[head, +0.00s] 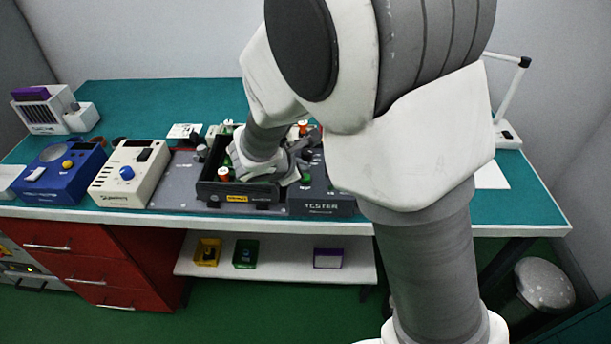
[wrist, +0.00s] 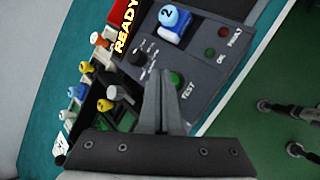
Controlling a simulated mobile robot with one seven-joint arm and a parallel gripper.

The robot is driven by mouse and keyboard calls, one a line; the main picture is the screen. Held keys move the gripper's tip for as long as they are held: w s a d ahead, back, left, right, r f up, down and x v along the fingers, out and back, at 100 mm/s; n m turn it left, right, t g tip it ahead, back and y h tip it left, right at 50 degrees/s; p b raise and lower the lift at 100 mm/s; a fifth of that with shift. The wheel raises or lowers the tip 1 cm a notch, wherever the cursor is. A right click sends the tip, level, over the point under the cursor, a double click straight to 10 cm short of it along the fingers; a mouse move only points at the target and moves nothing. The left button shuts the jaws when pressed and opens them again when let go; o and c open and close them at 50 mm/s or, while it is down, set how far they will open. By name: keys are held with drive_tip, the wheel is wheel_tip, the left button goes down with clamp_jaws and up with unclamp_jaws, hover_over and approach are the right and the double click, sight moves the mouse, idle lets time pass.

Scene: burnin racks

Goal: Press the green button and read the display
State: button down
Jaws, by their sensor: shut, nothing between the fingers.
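The dark tester (head: 322,207) stands on the bench, partly hidden by my arm in the head view. In the wrist view, its green button (wrist: 177,80), marked TEST, is just right of my fingertips, partly covered by them. My gripper (wrist: 166,76) is shut and empty, over the tester's panel; I cannot tell whether it touches the button. The display (wrist: 126,27) is lit and reads READY in yellow letters, partly cut by the top edge. The OK lamp (wrist: 208,54) looks dark green and the FAULT lamp (wrist: 222,32) dark red.
A blue-and-white part marked 2 (wrist: 172,24) sits on the tester, near a black knob (wrist: 138,59). A dark tray (head: 205,188) with several coloured-top parts adjoins it on the left. A cream box (head: 130,175) and a blue box (head: 58,170) stand farther left.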

sight(303, 183)
drive_tip(key=shift+f, duration=0.1)
drive_tip(key=shift+f+b, duration=0.4)
drive_tip(key=shift+b, duration=0.25)
drive_tip(key=shift+f+b, duration=0.4)
drive_tip(key=shift+b, duration=0.1)
idle(0.7)
drive_tip(key=shift+r, duration=0.1)
drive_tip(key=shift+r+p, duration=0.6)
drive_tip(key=shift+r, duration=0.2)
wheel_tip(303, 183, up, 5)
drive_tip(key=p, duration=0.3)
drive_tip(key=shift+p, duration=0.35)
drive_tip(key=shift+d, duration=0.1)
idle(0.5)
